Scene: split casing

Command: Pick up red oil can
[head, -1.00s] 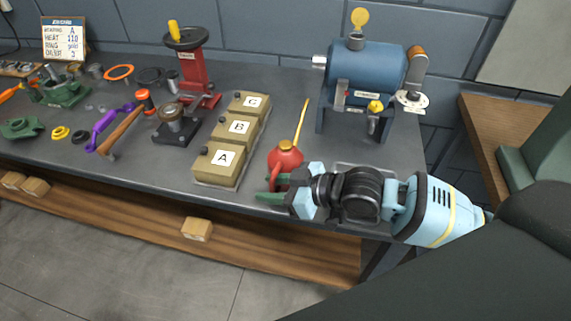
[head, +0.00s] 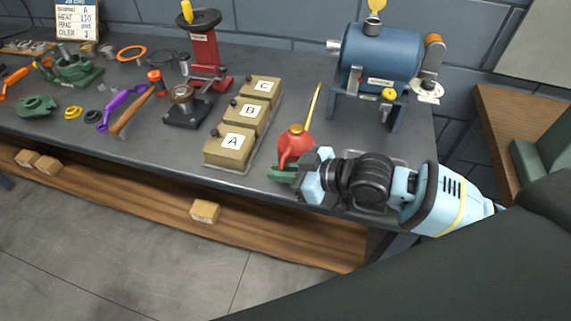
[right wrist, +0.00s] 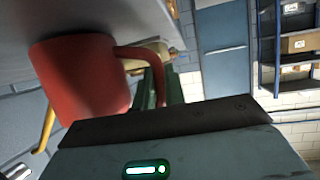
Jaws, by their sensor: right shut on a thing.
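The red oil can (head: 296,146) with a long yellow spout is upright near the front edge of the grey workbench (head: 305,195), right of box A. My right gripper (head: 283,173) reaches in from the right, its green fingers shut on the can's handle side, low at the front. In the right wrist view the can's red body (right wrist: 78,80) and looped handle (right wrist: 145,52) show large, with a green finger (right wrist: 154,85) at the handle. Whether the can's base touches the bench is hidden. My left gripper is not in view.
Boxes A (head: 229,150), B (head: 248,117) and C (head: 262,89) stand left of the can. A blue motor-like machine (head: 378,55) stands behind it. A red press (head: 204,60) and tools lie farther left. A wooden shelf (head: 290,245) runs below.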

